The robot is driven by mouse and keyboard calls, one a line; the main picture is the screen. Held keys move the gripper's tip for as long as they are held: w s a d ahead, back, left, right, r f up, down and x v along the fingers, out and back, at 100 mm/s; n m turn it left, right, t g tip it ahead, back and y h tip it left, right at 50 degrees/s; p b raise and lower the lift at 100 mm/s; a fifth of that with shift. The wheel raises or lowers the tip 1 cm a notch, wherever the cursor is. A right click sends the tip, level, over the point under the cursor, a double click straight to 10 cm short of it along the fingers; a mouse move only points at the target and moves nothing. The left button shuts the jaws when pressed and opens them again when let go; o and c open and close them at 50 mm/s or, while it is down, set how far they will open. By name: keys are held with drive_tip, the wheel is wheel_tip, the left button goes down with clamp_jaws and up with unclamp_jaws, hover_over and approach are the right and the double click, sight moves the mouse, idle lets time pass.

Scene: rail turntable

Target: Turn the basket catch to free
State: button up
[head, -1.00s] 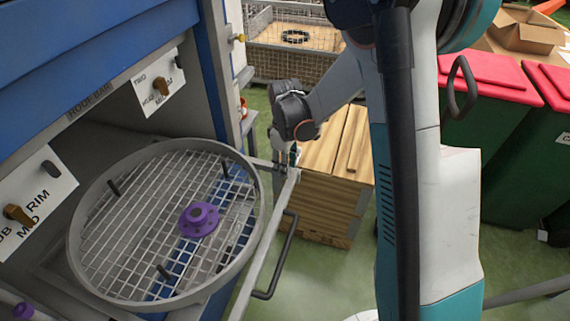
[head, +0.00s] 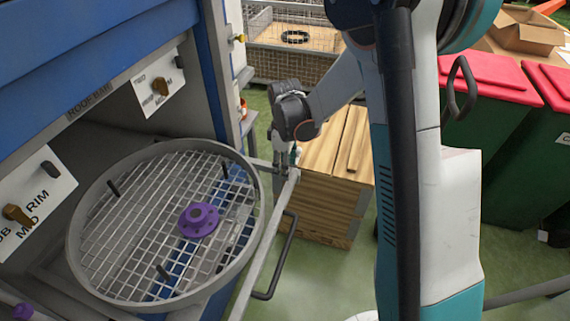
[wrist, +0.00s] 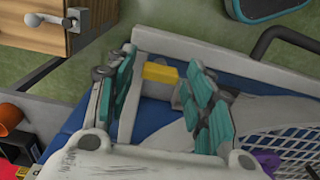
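The round wire basket (head: 255,235) sits on a grey pull-out frame (head: 254,262) with a black handle. A purple flanged hub (head: 199,219) stands at its middle. My gripper (head: 281,160) is at the frame's far right corner, small and partly hidden in the head view. In the wrist view my gripper (wrist: 160,88) has its teal-padded fingers spread. A yellow block (wrist: 160,75) on the grey frame shows between them, seemingly with gaps on both sides. It may be the basket catch; I cannot tell its setting.
A wooden crate (head: 330,185) stands just beyond the frame's corner. The blue cabinet (head: 90,65) rises on the left, with labelled panels and brass knobs (head: 160,86). Green bins with red lids (head: 490,78) stand on the right. Green floor lies around the crate.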

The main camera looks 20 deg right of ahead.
drive_tip(key=shift+r, duration=0.1)
wheel_tip(320, 180, up, 12)
idle(0.7)
idle(0.3)
drive_tip(key=s+r+m+t, duration=0.3)
drive_tip(key=s+r+m, duration=0.2)
drive_tip(key=s+r, duration=0.5)
drive_tip(key=s+f+m+t, duration=0.1)
drive_tip(key=s+m+t, duration=0.3)
drive_tip(key=s, duration=0.8)
drive_tip(key=shift+s+f+m, duration=0.35)
drive_tip(key=shift+s+m, duration=0.05)
drive_tip(key=shift+m, duration=0.6)
